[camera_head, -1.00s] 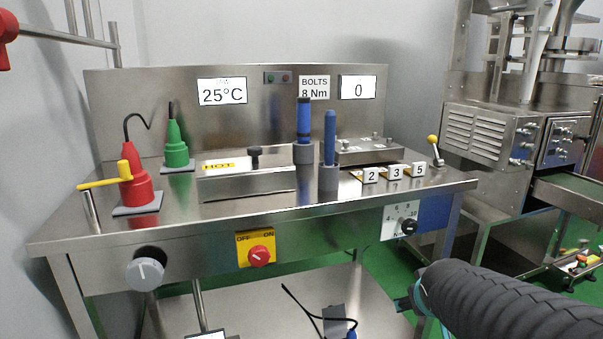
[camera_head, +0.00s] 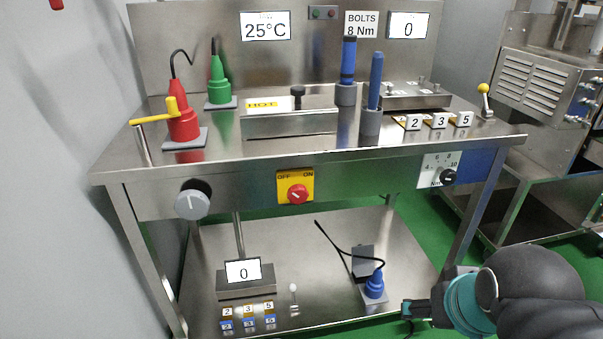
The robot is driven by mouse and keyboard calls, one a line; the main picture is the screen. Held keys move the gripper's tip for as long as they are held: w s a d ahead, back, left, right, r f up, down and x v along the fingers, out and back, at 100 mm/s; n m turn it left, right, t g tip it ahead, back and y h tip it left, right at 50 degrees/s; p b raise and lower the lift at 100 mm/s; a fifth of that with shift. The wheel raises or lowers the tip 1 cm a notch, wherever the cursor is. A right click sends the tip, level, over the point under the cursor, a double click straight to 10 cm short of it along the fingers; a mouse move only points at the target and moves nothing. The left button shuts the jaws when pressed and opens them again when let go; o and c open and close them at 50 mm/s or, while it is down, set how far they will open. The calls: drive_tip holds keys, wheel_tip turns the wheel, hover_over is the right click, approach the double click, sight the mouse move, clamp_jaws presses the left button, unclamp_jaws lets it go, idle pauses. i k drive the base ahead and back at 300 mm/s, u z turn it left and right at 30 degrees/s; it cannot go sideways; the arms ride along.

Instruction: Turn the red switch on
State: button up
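The red switch (camera_head: 298,194) is a round red knob on a yellow plate (camera_head: 283,197) marked OFF at left and ON at right, on the front of the steel bench. Its pale mark seems to tilt toward OFF, but it is small. My gripper (camera_head: 408,309) is at the lower right, below and to the right of the switch and well apart from it. My dark arm and a teal ring show behind it. The fingers are too small and side-on to tell whether they are open or shut.
A grey dial (camera_head: 193,203) is left of the switch and a black knob (camera_head: 448,177) right of it. The bench top (camera_head: 230,150) overhangs the panel. A blue plug (camera_head: 374,285) and a scale (camera_head: 246,284) stand on the lower shelf. The space before the switch looks clear.

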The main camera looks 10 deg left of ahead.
sight(296, 194)
drive_tip(key=u, duration=1.95)
drive_tip(key=k, duration=0.95)
drive_tip(key=z, duration=1.8)
